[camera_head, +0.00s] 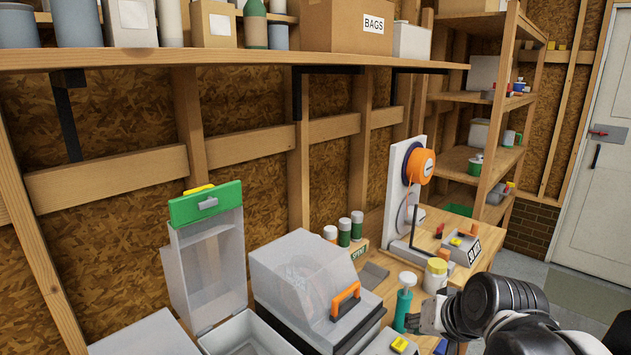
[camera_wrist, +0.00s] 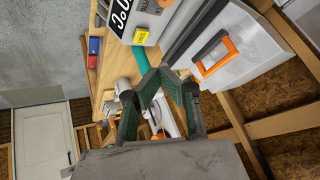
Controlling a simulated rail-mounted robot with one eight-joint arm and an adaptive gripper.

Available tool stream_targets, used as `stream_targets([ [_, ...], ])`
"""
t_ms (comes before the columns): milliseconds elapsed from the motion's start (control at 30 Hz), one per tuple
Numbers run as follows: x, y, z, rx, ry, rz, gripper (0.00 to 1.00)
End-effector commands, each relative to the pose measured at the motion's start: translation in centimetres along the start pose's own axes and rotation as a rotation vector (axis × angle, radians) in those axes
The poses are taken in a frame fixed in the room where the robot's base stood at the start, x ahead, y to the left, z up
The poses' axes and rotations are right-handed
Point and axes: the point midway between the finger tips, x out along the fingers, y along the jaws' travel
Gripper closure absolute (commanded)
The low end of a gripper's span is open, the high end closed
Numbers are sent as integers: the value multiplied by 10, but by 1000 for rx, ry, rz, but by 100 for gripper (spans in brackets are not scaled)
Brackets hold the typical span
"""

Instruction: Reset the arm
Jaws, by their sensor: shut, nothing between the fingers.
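My arm reaches in at the lower right of the head view, and my gripper (camera_head: 428,318) is partly hidden at its left end, above the bench beside a teal bottle with a white top (camera_head: 404,305). In the wrist view the two dark green fingers of my gripper (camera_wrist: 155,78) come together at their tips, with nothing seen held. That machine also shows in the head view (camera_head: 310,280), left of the gripper.
A spool stand with an orange reel (camera_head: 418,166) rises farther back. A green-topped clear bin (camera_head: 208,255) stands open at left. A wooden shelf (camera_head: 230,58) overhangs the bench. Floor (camera_head: 525,265) is clear toward the door.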

Motion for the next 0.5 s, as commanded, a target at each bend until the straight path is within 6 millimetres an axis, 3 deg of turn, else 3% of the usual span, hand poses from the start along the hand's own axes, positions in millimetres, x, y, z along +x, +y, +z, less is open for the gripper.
stream_targets([
  [200,-38,0,25,-95,-12,56,100],
  [500,-80,8,58,-210,-25,128,100],
])
